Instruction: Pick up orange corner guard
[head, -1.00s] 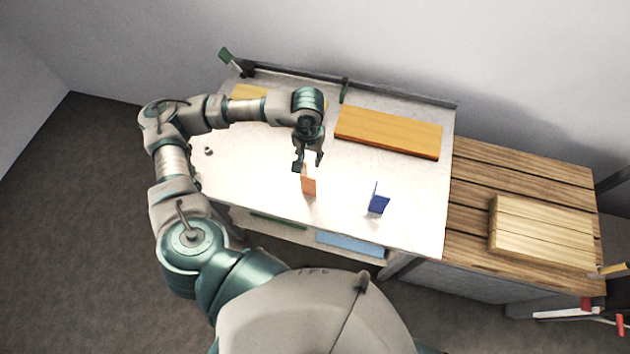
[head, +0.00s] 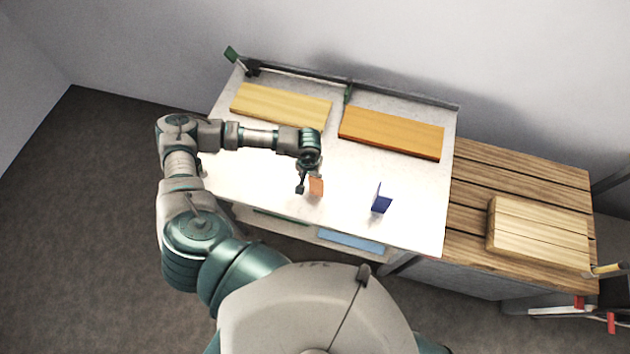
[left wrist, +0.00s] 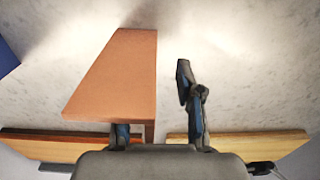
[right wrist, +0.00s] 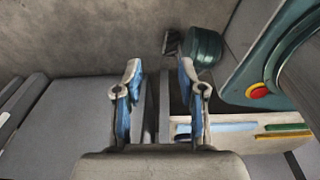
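The orange corner guard (head: 316,187) stands on the white table top in the head view. In the left wrist view the orange corner guard (left wrist: 118,80) fills the left of centre and hides the tip of one finger. My left gripper (head: 308,185) is right at the guard, pointing down. Its fingers are apart, with the other finger standing clear to the right of the guard in the left wrist view. I cannot tell whether a finger touches it. My right gripper (right wrist: 160,75) is open and empty, away from the table top.
A dark blue corner guard (head: 380,204) stands to the right on the table. A yellow board (head: 280,105) and an orange-brown board (head: 390,134) lie behind. A wooden bench (head: 470,200) with pale boards (head: 538,232) adjoins on the right.

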